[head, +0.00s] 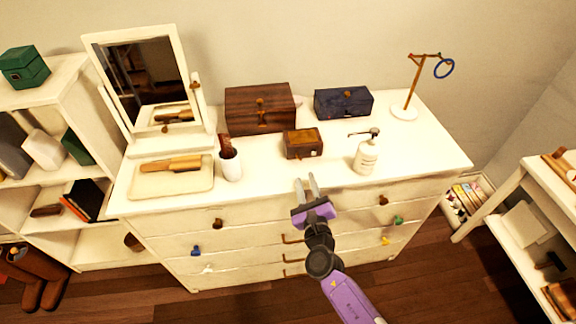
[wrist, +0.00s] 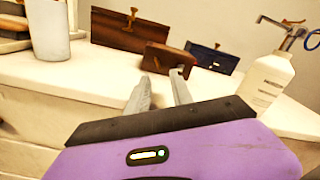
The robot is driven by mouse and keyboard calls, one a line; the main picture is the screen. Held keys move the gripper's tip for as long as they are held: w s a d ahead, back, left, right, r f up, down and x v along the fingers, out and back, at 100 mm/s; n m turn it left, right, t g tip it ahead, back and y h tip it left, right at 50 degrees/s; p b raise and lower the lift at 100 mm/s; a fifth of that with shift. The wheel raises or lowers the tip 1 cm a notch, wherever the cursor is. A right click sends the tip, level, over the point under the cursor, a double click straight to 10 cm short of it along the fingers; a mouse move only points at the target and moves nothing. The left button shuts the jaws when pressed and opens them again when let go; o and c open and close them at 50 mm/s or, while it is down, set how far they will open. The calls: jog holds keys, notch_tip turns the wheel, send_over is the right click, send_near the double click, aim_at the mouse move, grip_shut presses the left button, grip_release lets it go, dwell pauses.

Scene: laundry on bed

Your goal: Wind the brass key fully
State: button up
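A small brown wooden box (head: 303,143) sits on the dresser top near its front edge, with a small pale fitting on its front right. In the wrist view the small box (wrist: 166,62) is straight ahead, beyond my fingertips. Brass-coloured fittings show on the front of the large dark wooden box (head: 260,115) and the dark blue box (head: 343,103); they look T-shaped in the wrist view. I cannot tell which fitting is the brass key. My gripper (head: 312,182) is open and empty, in front of the small box and apart from it.
On the white dresser top (head: 420,150) stand a pump bottle (head: 366,153) at right, a white cup (head: 230,164) with a brush, a tray (head: 148,185) and a mirror (head: 143,80) at left. A ring stand (head: 404,110) is at back right. Knobs and handles stick out from the drawers.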

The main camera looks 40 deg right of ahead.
aim_at(299, 171)
jog(key=shift+w+a+r+n, duration=0.1)
jog(key=shift+w+a+n, duration=0.1)
jog(key=shift+n, duration=1)
jog(key=shift+x, duration=3.85)
grip_shut()
